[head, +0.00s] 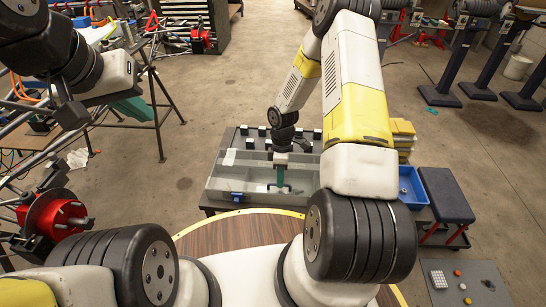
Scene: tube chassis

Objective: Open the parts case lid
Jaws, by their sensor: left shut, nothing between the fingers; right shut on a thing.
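The parts case (228,182) is a long grey box on a low table. Its top looks pale and see-through, and a blue latch (237,197) shows on its front. My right gripper (280,184) reaches down at the case's front middle. Its teal fingers are shut on a small dark handle (287,189) there. I cannot clearly tell whether the lid is raised. My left gripper (128,109), also teal-fingered, is shut and empty, held up far to the left of the case.
Several small black-and-white parts stand behind the case. A blue bin (412,187), yellow boxes (403,129) and a dark stool (446,195) stand to the right. A tube chassis with a red hub (62,214) is at left. A round wooden table (228,238) is in front.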

